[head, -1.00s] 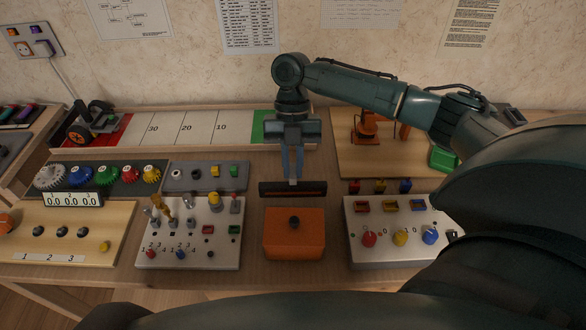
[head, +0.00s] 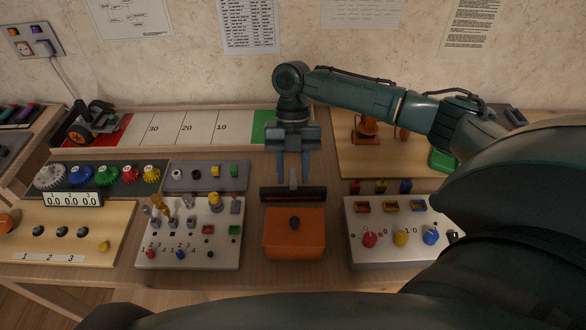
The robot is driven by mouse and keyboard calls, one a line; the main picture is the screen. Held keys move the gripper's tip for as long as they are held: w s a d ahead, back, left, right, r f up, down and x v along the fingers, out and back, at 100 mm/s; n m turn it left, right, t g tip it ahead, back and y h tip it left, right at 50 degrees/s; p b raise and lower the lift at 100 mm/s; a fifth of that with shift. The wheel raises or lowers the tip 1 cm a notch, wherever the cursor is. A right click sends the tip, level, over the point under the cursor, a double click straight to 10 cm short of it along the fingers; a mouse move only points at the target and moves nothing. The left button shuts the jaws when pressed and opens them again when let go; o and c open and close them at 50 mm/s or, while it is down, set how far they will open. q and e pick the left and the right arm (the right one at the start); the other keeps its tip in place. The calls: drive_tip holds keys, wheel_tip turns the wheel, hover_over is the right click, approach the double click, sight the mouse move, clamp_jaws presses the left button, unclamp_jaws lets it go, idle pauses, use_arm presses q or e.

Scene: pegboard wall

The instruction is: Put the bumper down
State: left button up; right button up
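The bumper (head: 293,194) is a dark bar with a small grey upright tab at its middle. It lies level on the table just behind the orange box (head: 294,240). My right gripper (head: 293,180) points down over the bumper. Its two blue fingers are spread, one on each side of the tab, with gaps visible between them and it. My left gripper is not in view.
A white board with switches and pegs (head: 190,250) stands to the left, and a white board with coloured knobs (head: 395,248) to the right. Behind is a numbered track (head: 185,128) with a wheeled car (head: 95,124) at its left end.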

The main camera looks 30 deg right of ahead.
drive_tip(key=v, duration=1.2)
drive_tip(key=shift+r, duration=0.1)
